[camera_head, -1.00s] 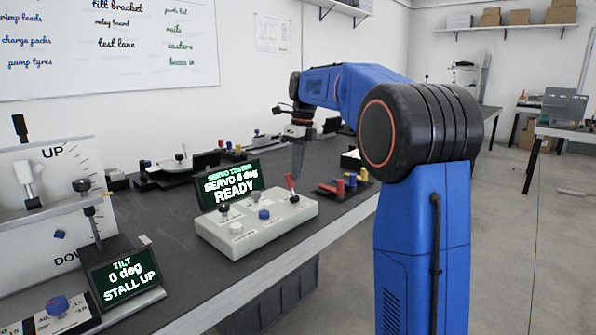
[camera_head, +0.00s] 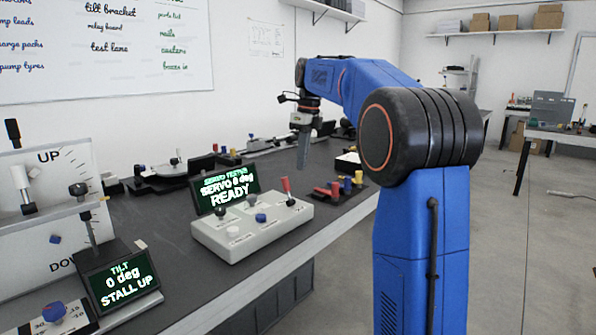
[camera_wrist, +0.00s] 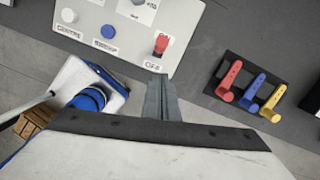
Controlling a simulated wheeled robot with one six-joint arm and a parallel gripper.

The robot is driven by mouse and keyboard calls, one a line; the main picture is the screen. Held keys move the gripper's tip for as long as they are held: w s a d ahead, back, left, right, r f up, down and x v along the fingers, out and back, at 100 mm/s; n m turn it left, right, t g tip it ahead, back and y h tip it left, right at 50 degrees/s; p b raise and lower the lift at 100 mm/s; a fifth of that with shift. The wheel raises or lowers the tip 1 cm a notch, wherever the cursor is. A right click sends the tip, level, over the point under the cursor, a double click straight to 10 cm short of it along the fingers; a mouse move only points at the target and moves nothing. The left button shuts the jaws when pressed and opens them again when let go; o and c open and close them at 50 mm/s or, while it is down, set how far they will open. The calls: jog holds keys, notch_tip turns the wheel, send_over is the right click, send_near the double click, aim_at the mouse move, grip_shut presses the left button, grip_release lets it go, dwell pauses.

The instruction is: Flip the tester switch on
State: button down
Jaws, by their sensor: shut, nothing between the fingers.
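The servo tester (camera_head: 225,238) is a pale grey box on the bench with a red lever switch (camera_head: 286,187) at its right end. The wrist view shows the red lever (camera_wrist: 161,45) between ON and OFF labels, its tip partly covering ON; I cannot tell its setting for sure. The tester's screen (camera_head: 228,190) reads SERVO 0 deg, READY. My gripper (camera_head: 302,167) is shut and empty, pointing down above and behind the lever, apart from it. In the wrist view its fingertips (camera_wrist: 158,82) lie just below the OFF label.
A dark tray with red, blue and yellow levers (camera_wrist: 252,90) is right of the tester. A tilt display (camera_head: 120,283) reading 0 deg, STALL UP stands at front left. A blue knob (camera_head: 261,218) and buttons sit on the tester. Bare bench lies in front of it.

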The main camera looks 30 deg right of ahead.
notch_tip(320, 180, up, 7)
jog(key=shift+w+f, duration=0.2)
jog(key=shift+w, duration=0.15)
jog(key=shift+d, duration=0.1)
dwell(0.3)
jog(key=s+a+f+n+t, duration=0.1)
jog(key=s+a+f+n, duration=0.2)
jog(key=s+n, duration=0.3)
jog(key=s+a+f+n, duration=0.3)
jog(key=s, duration=0.4)
jog(key=s+a+f+n+t, duration=0.1)
jog(key=s+a+f+n, duration=0.2)
jog(key=s+n, duration=0.3)
jog(key=s+a+f+n+t+h, duration=0.1)
jog(key=s+a+f+n+t, duration=0.1)
jog(key=s+f+n, duration=1.1)
jog(key=s+a+f, duration=0.1)
jog(key=s+f, duration=0.6)
jog(key=s, duration=0.1)
jog(key=shift+a+f+n, duration=0.15)
jog(key=shift+f+n, duration=0.1)
jog(key=shift+n, duration=0.05)
